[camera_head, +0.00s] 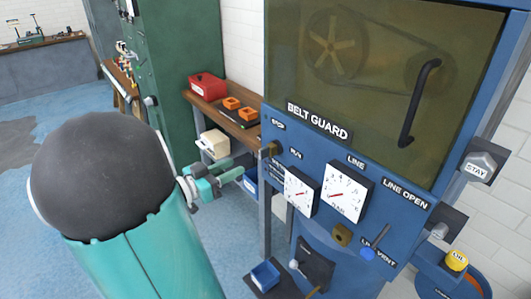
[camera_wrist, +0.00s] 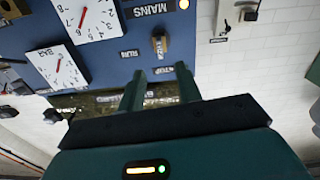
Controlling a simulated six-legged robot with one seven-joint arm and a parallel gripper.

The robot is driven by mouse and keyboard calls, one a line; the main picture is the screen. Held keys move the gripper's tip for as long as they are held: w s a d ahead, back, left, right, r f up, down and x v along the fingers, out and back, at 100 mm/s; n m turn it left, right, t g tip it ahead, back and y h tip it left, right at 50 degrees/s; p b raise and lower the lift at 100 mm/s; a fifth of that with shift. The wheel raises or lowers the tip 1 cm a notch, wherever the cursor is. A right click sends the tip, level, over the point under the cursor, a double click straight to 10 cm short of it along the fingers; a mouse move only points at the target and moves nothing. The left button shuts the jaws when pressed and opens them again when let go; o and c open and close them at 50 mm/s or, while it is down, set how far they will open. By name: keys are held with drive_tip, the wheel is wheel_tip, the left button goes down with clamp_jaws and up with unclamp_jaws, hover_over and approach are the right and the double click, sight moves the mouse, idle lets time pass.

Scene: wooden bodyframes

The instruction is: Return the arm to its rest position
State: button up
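My arm, teal with a dark round joint, fills the lower left of the head view. My gripper (camera_head: 236,168) is at its end, left of the blue machine panel (camera_head: 378,205) and in front of the wooden shelf. In the wrist view my gripper (camera_wrist: 160,82) shows two dark green fingers apart with nothing between them. Beyond the fingers is the blue panel, seen upside down, with a brass knob (camera_wrist: 159,42) near the fingertips. I cannot tell the exact gap to the panel; no contact shows.
The belt guard (camera_head: 385,75) has a black handle (camera_head: 420,102). Two white gauges (camera_head: 346,191) and a blue lever (camera_head: 374,243) stick out of the panel. A wooden shelf (camera_head: 217,113) holds a red box (camera_head: 207,86) and orange parts. Blue floor (camera_head: 60,110) lies open at left.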

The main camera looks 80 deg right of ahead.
drive_tip(key=v, duration=0.4)
drive_tip(key=shift+w+a, duration=0.2)
